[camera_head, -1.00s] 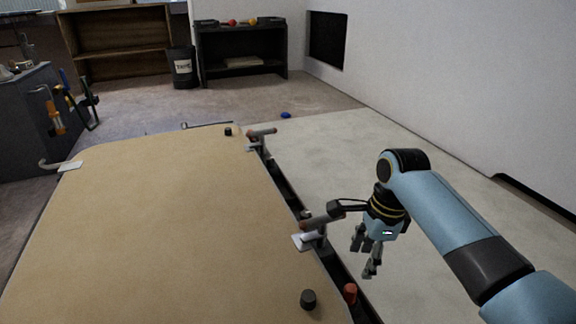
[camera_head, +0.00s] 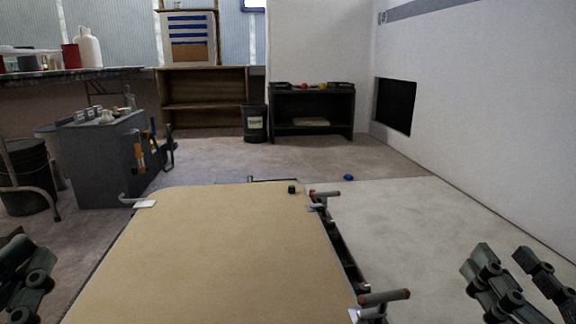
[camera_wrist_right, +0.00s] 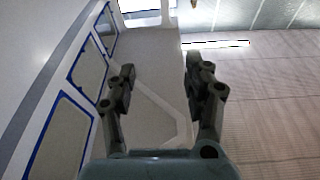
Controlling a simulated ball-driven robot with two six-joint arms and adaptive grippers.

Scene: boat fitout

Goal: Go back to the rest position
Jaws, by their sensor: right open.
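My right gripper (camera_head: 512,282) is at the lower right of the head view, raised and pointing up, beside the wooden panel and apart from it. In the right wrist view my right gripper (camera_wrist_right: 158,82) has its two fingers spread apart with nothing between them. My left gripper (camera_head: 22,270) shows only in part at the lower left edge of the head view. Its fingers are cut off by the frame, so its opening cannot be judged.
A wooden panel (camera_head: 215,245) fills the lower middle, with clamps (camera_head: 384,297) along its right edge. A grey cabinet (camera_head: 95,160), a black bin (camera_head: 255,124) and a black shelf (camera_head: 312,112) stand behind. The pale floor (camera_head: 420,225) at right is mostly clear.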

